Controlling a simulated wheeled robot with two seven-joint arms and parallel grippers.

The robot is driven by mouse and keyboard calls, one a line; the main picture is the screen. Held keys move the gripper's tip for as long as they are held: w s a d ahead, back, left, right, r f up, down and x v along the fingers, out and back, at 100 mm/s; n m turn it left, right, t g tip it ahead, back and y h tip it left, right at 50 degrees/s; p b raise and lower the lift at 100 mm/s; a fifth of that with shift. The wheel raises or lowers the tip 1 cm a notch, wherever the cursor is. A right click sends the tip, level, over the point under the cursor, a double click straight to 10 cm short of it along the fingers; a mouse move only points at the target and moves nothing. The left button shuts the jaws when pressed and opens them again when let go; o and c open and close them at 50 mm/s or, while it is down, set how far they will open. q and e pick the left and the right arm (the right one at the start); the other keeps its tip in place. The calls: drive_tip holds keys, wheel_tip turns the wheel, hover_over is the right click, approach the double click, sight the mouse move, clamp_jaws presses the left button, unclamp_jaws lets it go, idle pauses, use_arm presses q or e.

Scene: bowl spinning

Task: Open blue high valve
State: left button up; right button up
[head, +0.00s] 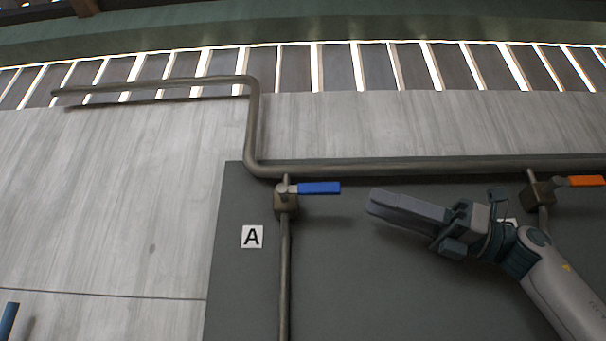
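The blue valve handle (319,188) points to the right, level, from its valve body (286,203) on a vertical pipe, high on the dark panel. My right gripper (372,203) is to the right of the blue handle and slightly lower, with a small gap between fingertip and handle in the picture. Its fingers point left and are seen side-on, so I cannot tell how far apart they are. Nothing shows held in it.
A sign "A" (252,237) is left of the vertical pipe (285,280). A thick horizontal pipe (420,168) runs above the valves. A blue bar-like piece (8,321) shows at lower left.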

sight(302, 184)
drive_tip(key=p+x, duration=0.6)
drive_tip(key=x, duration=0.8)
drive_tip(key=shift+s+a+r, duration=0.15)
drive_tip(key=shift+s, duration=0.05)
drive_tip(key=shift+a+r+p, duration=0.1)
drive_tip(key=shift+a+p, duration=0.3)
drive_tip(key=shift+a, duration=0.2)
clamp_jaws()
